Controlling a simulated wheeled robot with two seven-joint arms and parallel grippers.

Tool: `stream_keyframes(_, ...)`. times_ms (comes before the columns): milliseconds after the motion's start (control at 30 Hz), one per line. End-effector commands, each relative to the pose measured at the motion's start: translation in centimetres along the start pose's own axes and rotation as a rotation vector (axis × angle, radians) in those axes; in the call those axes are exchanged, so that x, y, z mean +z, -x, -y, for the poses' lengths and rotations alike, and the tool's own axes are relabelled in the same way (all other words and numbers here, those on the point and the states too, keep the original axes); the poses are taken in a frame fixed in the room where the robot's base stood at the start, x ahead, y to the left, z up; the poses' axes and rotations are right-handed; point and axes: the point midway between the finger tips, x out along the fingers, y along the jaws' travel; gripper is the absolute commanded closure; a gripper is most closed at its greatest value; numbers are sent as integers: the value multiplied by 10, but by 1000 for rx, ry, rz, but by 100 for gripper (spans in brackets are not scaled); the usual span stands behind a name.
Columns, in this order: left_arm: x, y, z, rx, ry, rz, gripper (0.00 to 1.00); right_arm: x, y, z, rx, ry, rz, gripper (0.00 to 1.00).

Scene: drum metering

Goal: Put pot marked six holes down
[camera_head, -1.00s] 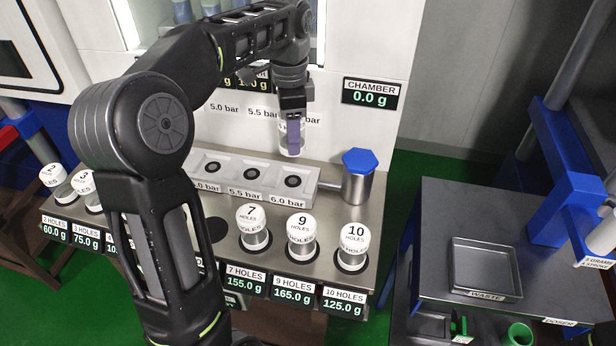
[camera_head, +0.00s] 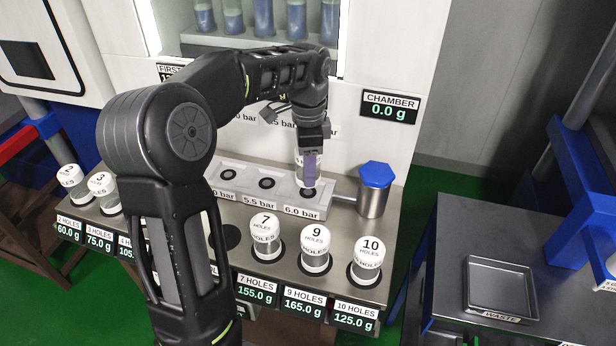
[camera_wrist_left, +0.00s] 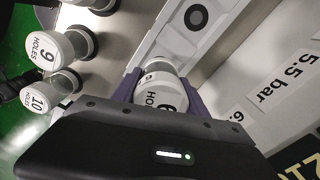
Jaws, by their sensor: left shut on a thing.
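My left gripper (camera_head: 309,160) is shut on the white-topped pot marked six holes (camera_head: 299,172). In the head view the pot is at the 6.0 bar socket, at the right end of the grey three-socket block (camera_head: 228,193). The socket's dark ring shows just below the pot, and I cannot tell whether they touch. In the left wrist view the pot (camera_wrist_left: 160,88) sits between the purple fingers, its label partly readable. My right gripper is not in view.
Pots marked 7 (camera_head: 265,238), 9 (camera_head: 315,250) and 10 (camera_head: 366,262) stand in the front row. An empty dark spot (camera_head: 231,237) lies left of pot 7. A blue-capped cylinder (camera_head: 373,190) stands right of the block. A waste tray (camera_head: 500,288) is further right.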

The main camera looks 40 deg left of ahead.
Motion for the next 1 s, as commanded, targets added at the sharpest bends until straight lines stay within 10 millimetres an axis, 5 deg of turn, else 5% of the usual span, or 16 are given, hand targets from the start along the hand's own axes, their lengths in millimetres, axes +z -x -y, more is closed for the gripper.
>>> stream_keyframes(333, 0, -34, 0, 1, 0, 1, 99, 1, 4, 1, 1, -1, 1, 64)
stream_keyframes(733, 0, -41, 0, -1, 0, 0, 99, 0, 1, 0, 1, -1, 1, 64)
stream_keyframes(767, 0, -41, 0, 0, 0, 0, 48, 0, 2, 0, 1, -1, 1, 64)
stream_keyframes(1000, 0, -40, 0, 0, 0, 0, 28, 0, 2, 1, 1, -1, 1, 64)
